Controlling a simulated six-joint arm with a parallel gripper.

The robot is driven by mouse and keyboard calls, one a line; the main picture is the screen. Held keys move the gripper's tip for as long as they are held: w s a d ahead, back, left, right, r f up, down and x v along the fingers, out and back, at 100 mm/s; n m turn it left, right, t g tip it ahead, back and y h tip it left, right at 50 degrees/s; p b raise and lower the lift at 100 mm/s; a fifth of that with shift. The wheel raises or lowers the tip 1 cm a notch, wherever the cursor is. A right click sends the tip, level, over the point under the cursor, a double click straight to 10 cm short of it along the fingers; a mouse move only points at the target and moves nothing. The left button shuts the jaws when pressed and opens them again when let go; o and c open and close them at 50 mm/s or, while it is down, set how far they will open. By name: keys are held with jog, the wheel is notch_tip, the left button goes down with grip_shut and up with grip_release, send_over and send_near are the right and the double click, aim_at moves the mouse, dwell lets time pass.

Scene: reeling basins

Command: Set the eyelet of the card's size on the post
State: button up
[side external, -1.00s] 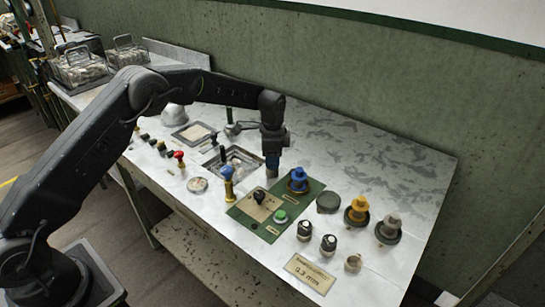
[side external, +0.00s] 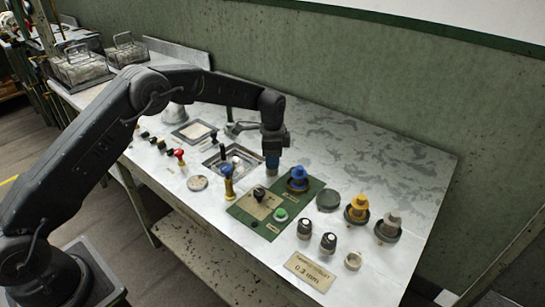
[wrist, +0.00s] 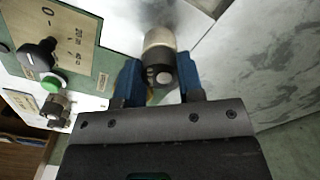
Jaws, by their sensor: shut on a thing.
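My gripper (side external: 272,162) is above the table, just behind the green panel, with its blue fingers pointing down. In the wrist view its fingers (wrist: 158,80) are shut on a small cream and dark cylinder, which I take to be an eyelet (wrist: 160,50). The card (side external: 311,271) there appears to read 0.3 mm. A slim dark post (side external: 222,153) stands upright at the basin (side external: 238,159).
Yellow (side external: 357,208) and grey (side external: 388,227) pieces stand right. The back right table is clear.

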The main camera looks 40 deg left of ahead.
jog(key=o, duration=1.5)
jog(key=shift+r, duration=3.55)
